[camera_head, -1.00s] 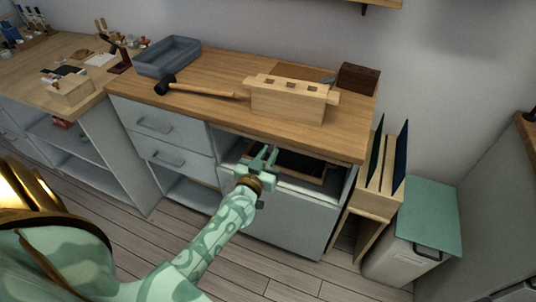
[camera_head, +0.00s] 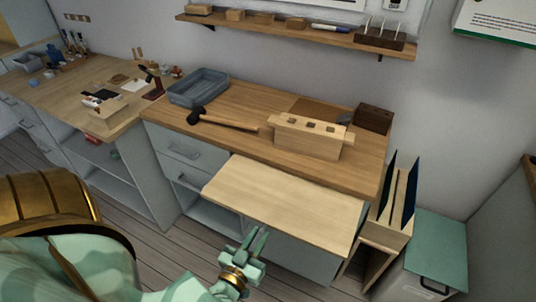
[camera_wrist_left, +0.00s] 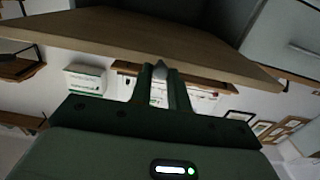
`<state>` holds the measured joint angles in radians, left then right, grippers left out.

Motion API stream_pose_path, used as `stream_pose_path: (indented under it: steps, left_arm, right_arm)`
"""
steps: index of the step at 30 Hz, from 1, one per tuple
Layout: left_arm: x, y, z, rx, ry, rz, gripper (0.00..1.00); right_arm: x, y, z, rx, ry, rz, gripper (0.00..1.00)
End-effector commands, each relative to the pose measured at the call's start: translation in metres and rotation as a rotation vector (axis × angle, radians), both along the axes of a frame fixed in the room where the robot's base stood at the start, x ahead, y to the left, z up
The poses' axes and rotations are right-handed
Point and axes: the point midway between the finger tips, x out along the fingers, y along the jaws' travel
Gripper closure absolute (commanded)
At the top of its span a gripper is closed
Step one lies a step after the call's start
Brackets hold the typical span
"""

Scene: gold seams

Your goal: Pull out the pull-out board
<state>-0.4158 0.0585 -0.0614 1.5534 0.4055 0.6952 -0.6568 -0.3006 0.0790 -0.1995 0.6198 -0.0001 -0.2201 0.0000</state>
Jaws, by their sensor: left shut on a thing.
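The pull-out board (camera_head: 285,197) is a pale wooden panel. It sticks far out from under the workbench top, level, in the head view. In the left wrist view its wide face and edge (camera_wrist_left: 130,37) cross the top. The left wrist view shows the fingers (camera_wrist_left: 163,85) reaching the board's edge; the exact contact is partly hidden. My right gripper is not in view.
The workbench top (camera_head: 240,107) carries a mallet (camera_head: 222,121), a grey-blue tray (camera_head: 198,88) and a wooden block (camera_head: 307,138). Drawers (camera_head: 180,150) are left of the board. A green-lidded bin (camera_head: 436,245) stands at the right. Floor is free in front.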

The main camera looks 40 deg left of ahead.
Motion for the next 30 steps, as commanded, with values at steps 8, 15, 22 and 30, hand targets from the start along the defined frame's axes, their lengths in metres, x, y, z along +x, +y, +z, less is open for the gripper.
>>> stream_pose_path:
  steps: [8, 15, 22, 30]
  left_arm:
    - [-0.043, -0.011, 0.002, 0.0, -0.003, 0.001, 1.0]
    - [-0.053, -0.013, 0.0, 0.0, -0.003, 0.001, 1.0]
    - [-0.053, -0.013, 0.0, 0.0, -0.002, 0.001, 1.0]
    - [-0.053, -0.013, 0.0, -0.001, -0.002, 0.001, 0.61]
  right_arm:
    - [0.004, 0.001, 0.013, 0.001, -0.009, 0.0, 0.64]
    - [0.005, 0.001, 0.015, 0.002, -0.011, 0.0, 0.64]
    - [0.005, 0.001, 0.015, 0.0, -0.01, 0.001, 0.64]
    - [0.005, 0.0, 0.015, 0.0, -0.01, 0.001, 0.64]
